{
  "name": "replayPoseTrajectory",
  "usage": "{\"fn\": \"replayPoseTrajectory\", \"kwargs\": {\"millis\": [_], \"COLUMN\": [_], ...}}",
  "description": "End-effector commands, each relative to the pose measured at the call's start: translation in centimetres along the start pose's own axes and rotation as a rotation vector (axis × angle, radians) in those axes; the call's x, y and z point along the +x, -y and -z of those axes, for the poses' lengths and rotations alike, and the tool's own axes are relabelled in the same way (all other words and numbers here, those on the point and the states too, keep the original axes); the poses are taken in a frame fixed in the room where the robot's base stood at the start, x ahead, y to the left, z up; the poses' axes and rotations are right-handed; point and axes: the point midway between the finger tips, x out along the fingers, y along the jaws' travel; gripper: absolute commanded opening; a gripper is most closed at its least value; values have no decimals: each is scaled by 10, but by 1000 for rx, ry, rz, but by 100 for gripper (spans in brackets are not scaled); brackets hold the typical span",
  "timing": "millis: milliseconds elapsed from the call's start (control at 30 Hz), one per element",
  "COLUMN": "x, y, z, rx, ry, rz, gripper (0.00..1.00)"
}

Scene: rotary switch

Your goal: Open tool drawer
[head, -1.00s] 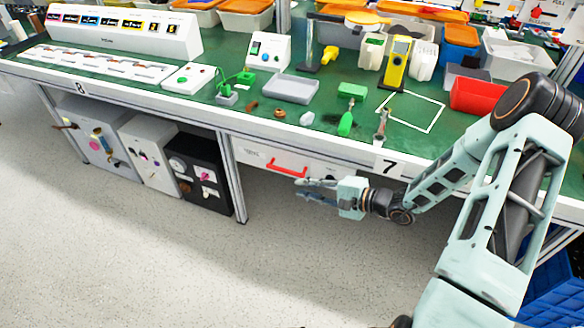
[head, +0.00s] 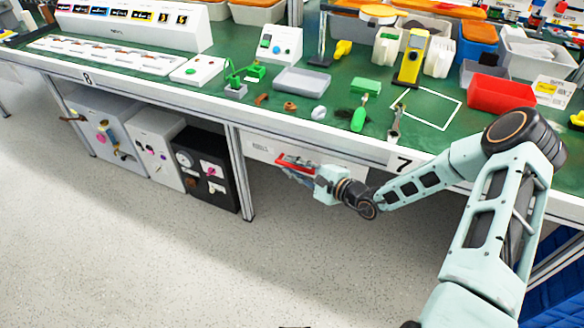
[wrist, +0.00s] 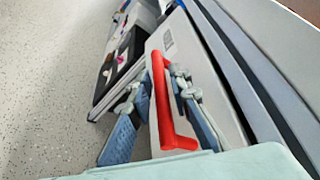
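The white tool drawer (head: 262,147) hangs under the bench top and looks shut. Its red handle (head: 295,161) is on the drawer front; in the wrist view the handle (wrist: 163,100) runs lengthwise between my fingers. My gripper (head: 294,170) is at the handle, pointing at the drawer front. In the wrist view my gripper (wrist: 153,88) is open, with one finger on each side of the handle. The right finger looks close to the handle, and a gap shows on the left. I cannot tell whether either finger touches it.
The green bench top (head: 330,140) above holds a grey tray (head: 302,80), a red bin (head: 500,95) and small tools. A bench leg (head: 240,175) and a black cabinet (head: 205,165) stand left of the drawer. The floor (head: 300,260) in front is clear.

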Motion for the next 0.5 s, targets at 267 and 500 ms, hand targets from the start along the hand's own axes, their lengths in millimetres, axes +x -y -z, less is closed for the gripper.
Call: {"fn": "replayPoseTrajectory", "kwargs": {"millis": [267, 500], "x": [4, 4], "y": [0, 0], "z": [0, 0], "rx": [0, -1], "ry": [0, 0], "rz": [-1, -1], "gripper": [18, 0]}}
